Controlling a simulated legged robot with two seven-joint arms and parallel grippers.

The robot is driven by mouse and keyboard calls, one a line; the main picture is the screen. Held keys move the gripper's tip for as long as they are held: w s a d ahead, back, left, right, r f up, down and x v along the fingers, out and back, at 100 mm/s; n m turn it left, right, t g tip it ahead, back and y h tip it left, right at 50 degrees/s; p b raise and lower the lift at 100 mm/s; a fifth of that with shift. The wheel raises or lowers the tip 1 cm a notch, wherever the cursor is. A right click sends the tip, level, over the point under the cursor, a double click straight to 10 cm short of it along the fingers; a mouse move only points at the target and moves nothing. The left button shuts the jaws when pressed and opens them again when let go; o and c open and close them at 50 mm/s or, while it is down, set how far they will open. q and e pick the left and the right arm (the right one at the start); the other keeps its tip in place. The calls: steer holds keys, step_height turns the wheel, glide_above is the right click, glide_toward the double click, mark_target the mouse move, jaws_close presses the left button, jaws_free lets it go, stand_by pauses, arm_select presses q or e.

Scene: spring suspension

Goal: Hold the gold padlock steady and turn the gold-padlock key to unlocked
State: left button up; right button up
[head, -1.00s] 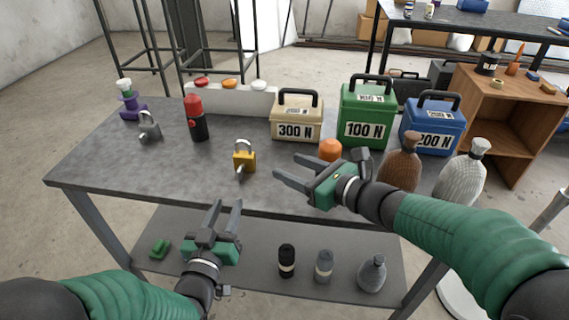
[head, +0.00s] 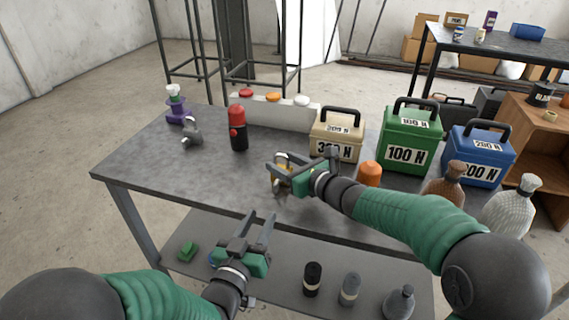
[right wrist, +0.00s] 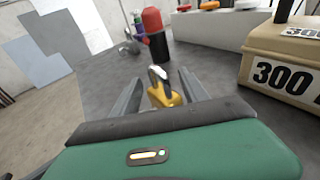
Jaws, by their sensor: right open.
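The gold padlock (head: 281,174) stands on the grey table top, partly hidden behind my right gripper in the head view. In the right wrist view the padlock (right wrist: 165,96), with its silver shackle upward, sits between the two open fingers. My right gripper (head: 279,170) is open around it; I cannot see any contact. The key is hidden by the gripper. My left gripper (head: 257,233) is open and empty, in front of the table's front edge and lower than the right one. A grey padlock (head: 191,131) stands farther left on the table.
A red-and-black canister (head: 238,128) stands behind the gold padlock. The beige 300 N box (head: 338,134), green 100 N box (head: 410,142) and an orange object (head: 369,173) stand to the right. The left front of the table (head: 150,172) is clear.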

steer(key=shift+c, duration=0.4)
jaws_close()
stand_by(0.9)
